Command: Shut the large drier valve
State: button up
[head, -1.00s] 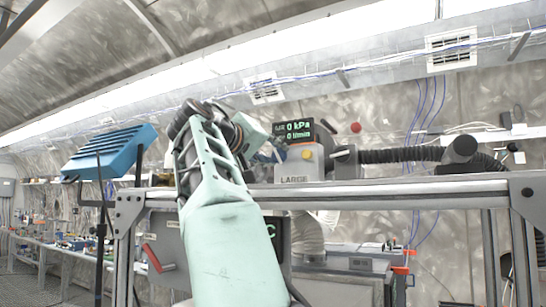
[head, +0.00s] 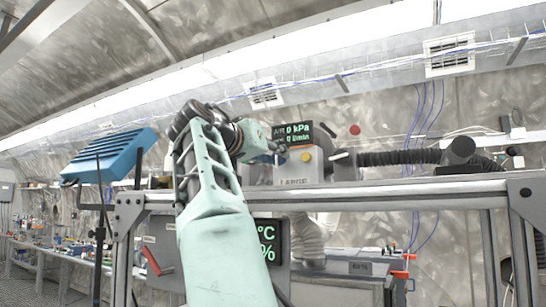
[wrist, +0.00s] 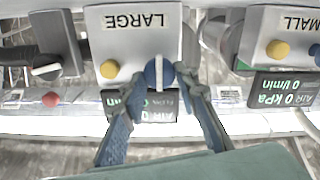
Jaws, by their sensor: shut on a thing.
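The grey box labelled LARGE (head: 300,166) stands on the frame ahead. In the wrist view it appears upside down (wrist: 133,35). It bears a yellow knob (wrist: 109,68) and, beside it, a round blue knob (wrist: 158,72) with a pale stripe. My gripper (wrist: 165,82) has one blue finger on each side of the blue knob and is shut on it. In the head view my gripper (head: 281,152) is at the left of the box's front, and its fingers hide the blue knob there. A black part with a white bar (wrist: 46,70) sits beside the box.
A display reading 0 kPa (head: 296,132) stands behind the box. A similar box labelled SMALL (wrist: 285,35) is beside it in the wrist view. A metal rail (head: 400,188) runs below. A black corrugated hose (head: 400,157) and a red knob (head: 355,130) are at the right.

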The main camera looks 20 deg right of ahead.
jog(key=shift+f, duration=0.15)
jog(key=o, duration=1.1)
jog(key=shift+v, duration=6)
